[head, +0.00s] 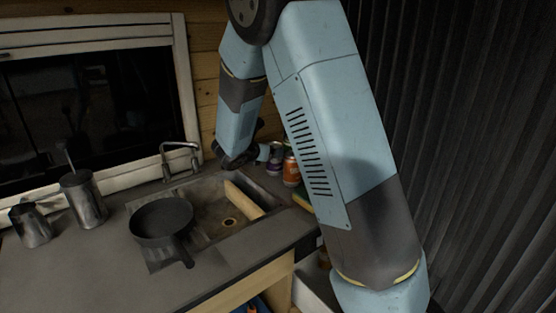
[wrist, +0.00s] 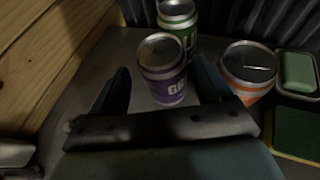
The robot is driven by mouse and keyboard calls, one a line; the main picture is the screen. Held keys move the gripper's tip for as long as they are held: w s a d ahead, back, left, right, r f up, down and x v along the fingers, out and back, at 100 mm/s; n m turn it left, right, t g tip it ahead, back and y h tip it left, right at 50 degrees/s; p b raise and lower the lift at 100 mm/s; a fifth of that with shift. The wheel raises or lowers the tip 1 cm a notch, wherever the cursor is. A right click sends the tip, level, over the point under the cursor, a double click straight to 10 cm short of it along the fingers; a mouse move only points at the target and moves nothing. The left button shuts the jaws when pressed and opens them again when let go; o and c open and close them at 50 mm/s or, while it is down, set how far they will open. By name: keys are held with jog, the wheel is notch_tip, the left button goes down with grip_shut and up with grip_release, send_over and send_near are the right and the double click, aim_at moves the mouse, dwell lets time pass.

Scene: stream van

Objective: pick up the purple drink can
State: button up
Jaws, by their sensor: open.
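The purple drink can (wrist: 163,72) stands upright on the counter in the wrist view, its silver top and part of a white label showing. My gripper (wrist: 165,82) is open, with one dark finger on each side of the can. I cannot tell whether a finger touches it. In the head view the purple can (head: 275,158) shows at the back corner beyond the sink, partly covered by my arm. My gripper (head: 262,152) is beside it there, mostly hidden.
A green can (wrist: 178,20) stands close behind the purple one. An orange can (wrist: 247,72) is to its right, near a soap dish (wrist: 297,72) and a sponge (wrist: 296,132). A wooden wall (wrist: 50,50) is at left. A sink (head: 225,212), pan (head: 162,220) and faucet (head: 180,148) lie nearby.

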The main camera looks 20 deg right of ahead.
jog(key=shift+f+x, duration=0.1)
jog(key=shift+x, duration=1.2)
jog(key=shift+f+x, duration=0.15)
jog(key=shift+x, duration=1.2)
jog(key=shift+s+a+r, duration=0.1)
jog(key=c, duration=1)
